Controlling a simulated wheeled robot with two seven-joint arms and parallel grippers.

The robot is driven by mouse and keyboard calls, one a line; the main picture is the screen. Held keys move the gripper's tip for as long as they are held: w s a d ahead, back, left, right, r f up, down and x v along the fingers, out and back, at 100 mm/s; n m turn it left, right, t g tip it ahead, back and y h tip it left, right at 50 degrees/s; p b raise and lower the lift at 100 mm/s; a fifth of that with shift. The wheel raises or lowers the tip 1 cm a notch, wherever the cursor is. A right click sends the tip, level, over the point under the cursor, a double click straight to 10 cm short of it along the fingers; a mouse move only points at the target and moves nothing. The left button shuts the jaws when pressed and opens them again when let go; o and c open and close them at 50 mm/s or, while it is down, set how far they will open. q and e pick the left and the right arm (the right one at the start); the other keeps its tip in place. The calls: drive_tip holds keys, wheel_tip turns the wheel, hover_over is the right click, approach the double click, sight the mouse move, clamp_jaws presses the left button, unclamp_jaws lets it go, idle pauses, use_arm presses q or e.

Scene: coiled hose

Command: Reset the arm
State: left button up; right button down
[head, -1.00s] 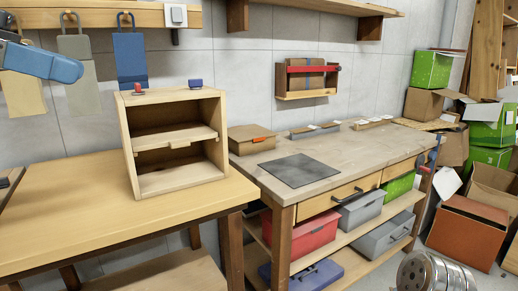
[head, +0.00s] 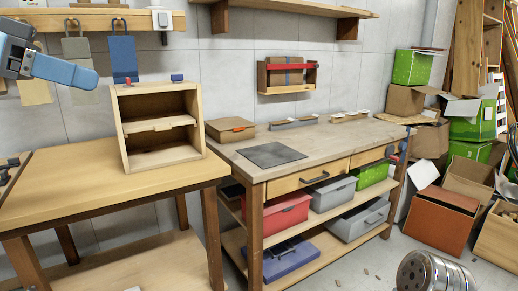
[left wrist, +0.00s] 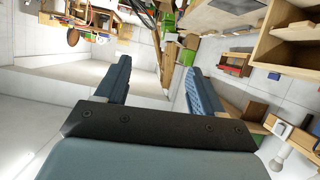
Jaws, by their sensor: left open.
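My left arm enters the head view at the upper left, with its blue gripper end (head: 62,70) held in the air in front of the wall, above the left wooden table. In the left wrist view the two blue fingers of my left gripper (left wrist: 155,85) stand wide apart with nothing between them. The gripper is open and touches nothing that I can see. My right gripper is in neither view. No coiled hose is clearly visible.
An open two-shelf wooden box (head: 158,160) stands on the left table (head: 90,190). A workbench (head: 345,143) with a dark square plate (head: 271,155) stands to the right. Open cartons (head: 443,215) crowd the far right. A metal canister (head: 432,273) is at the bottom right.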

use_arm(q)
drive_tip(key=w+d+f+n+y, duration=0.3)
drive_tip(key=w+f+n, duration=0.4)
drive_tip(key=w+f, duration=1.55)
wheel_tip(320, 180, down, 26)
drive_tip(key=d+n+g+y, duration=0.2)
drive_tip(key=n, duration=0.2)
drive_tip(key=s+d+f+g+y, duration=0.1)
drive_tip(key=s+f, duration=0.2)
drive_tip(key=f, duration=0.4)
drive_tip(key=s+d+f+n+g+y, duration=0.1)
drive_tip(key=s+d+f, duration=0.15)
drive_tip(key=f, duration=0.55)
drive_tip(key=s+f+g, duration=0.1)
drive_tip(key=s+f, duration=0.3)
drive_tip(key=f, duration=0.3)
drive_tip(key=s+d+f, duration=0.2)
drive_tip(key=s+f, duration=0.1)
drive_tip(key=s, duration=0.4)
drive_tip(key=s+d+f+g, duration=0.1)
drive_tip(key=s+f, duration=0.3)
drive_tip(key=s, duration=0.4)
drive_tip(key=s+d+f, duration=0.3)
drive_tip(key=s+f, duration=0.1)
drive_tip(key=s, duration=0.4)
drive_tip(key=shift+s+d+f+g, duration=0.15)
drive_tip(key=shift+d+g, duration=0.15)
drive_tip(key=shift+d, duration=0.1)
